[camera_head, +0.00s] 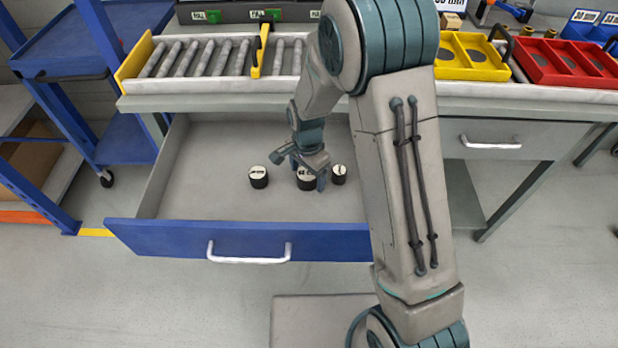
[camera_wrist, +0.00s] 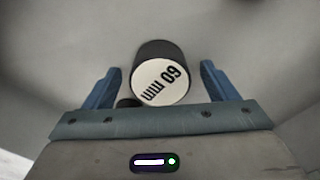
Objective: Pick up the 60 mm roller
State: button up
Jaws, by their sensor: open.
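The 60 mm roller (camera_wrist: 160,82) is a black cylinder with a white top reading "60 mm". In the wrist view it stands between the two blue fingers of my gripper (camera_wrist: 161,68), with a gap on each side. In the head view my open gripper (camera_head: 298,171) is over the middle roller (camera_head: 306,182) in the open drawer and partly covers it. The label there is too small to read surely, but its place under my gripper matches the 60 mm roller.
Another black roller (camera_head: 258,177) stands to the left in the drawer, and a smaller one (camera_head: 339,175) close on the right. The drawer's blue front (camera_head: 170,237) and side walls bound the space. The worktop (camera_head: 210,102) with a roller track overhangs behind. The drawer floor on the left is clear.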

jog(key=shift+f, duration=0.5)
jog(key=c, duration=1.3)
